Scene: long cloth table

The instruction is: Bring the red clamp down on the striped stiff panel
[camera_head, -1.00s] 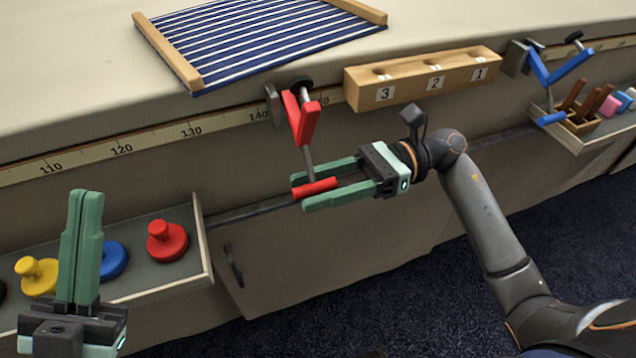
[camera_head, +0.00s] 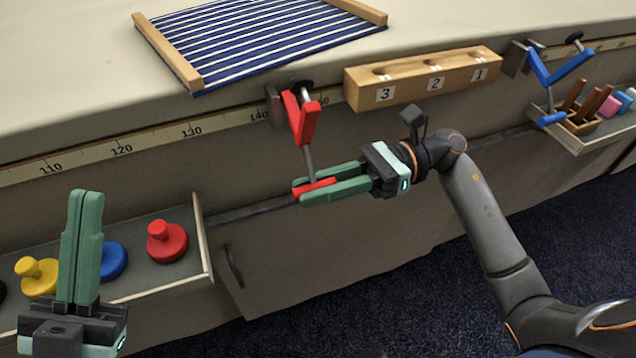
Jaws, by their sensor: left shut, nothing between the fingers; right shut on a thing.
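The red clamp (camera_head: 305,116) is fixed at the table's front edge, with its lever hanging down to a red handle (camera_head: 303,187). Its black pad (camera_head: 301,83) is tipped up at the edge. The striped stiff panel (camera_head: 262,38), blue and white with wooden end bars, lies on the table behind and to the left of the clamp. My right gripper (camera_head: 312,190) is shut on the red handle, fingers pointing left. My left gripper (camera_head: 83,198) is shut and empty, pointing up in front of the left tray.
The left tray (camera_head: 206,245) holds red, blue and yellow knobs. A wooden block numbered 1 to 3 (camera_head: 415,83) stands right of the red clamp. A blue clamp (camera_head: 545,68) and a right tray (camera_head: 590,140) with brushes are further right. A ruler runs along the edge.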

